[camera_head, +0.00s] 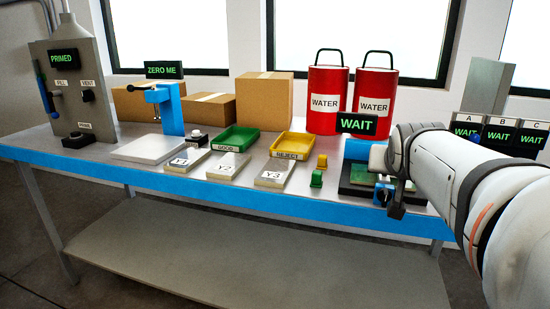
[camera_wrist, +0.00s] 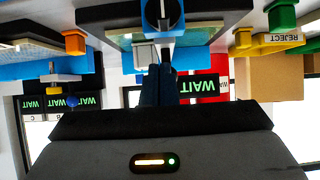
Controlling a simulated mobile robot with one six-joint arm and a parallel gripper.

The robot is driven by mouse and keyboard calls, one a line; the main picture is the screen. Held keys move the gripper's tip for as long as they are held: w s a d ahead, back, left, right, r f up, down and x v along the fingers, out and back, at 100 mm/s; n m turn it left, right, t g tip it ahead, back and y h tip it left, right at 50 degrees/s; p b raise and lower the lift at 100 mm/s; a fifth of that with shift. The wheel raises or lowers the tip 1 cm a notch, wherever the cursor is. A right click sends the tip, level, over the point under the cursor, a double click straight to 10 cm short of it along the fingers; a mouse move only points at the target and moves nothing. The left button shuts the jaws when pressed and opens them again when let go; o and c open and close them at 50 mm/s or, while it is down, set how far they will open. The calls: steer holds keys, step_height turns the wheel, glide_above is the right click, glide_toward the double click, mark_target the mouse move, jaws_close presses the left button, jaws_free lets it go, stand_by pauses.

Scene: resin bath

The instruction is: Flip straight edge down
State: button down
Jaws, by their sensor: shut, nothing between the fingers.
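My gripper (camera_wrist: 158,72) shows in the wrist view as two dark fingers closed together with nothing held. In the head view my arm reaches in from the right and its end is over the right part of the bench, covering much of the station there. That station has a blue upright part (camera_head: 356,150) and a green plate (camera_head: 362,176) on a dark base. In the wrist view, which is upside down, a dark round part (camera_wrist: 160,12) and a pale block (camera_wrist: 146,53) lie just beyond my fingertips. I cannot clearly pick out the straight edge; contact is unclear.
A WAIT sign (camera_head: 357,123) stands behind the station, with two red water cans (camera_head: 327,95) farther back. A small green block (camera_head: 316,179) and a yellow reject tray (camera_head: 296,147) lie to the left.

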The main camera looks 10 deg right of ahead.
steer(key=shift+f+b, duration=0.5)
steer(key=shift+f, duration=0.4)
step_height(320, 180, up, 10)
steer(key=p, duration=0.4)
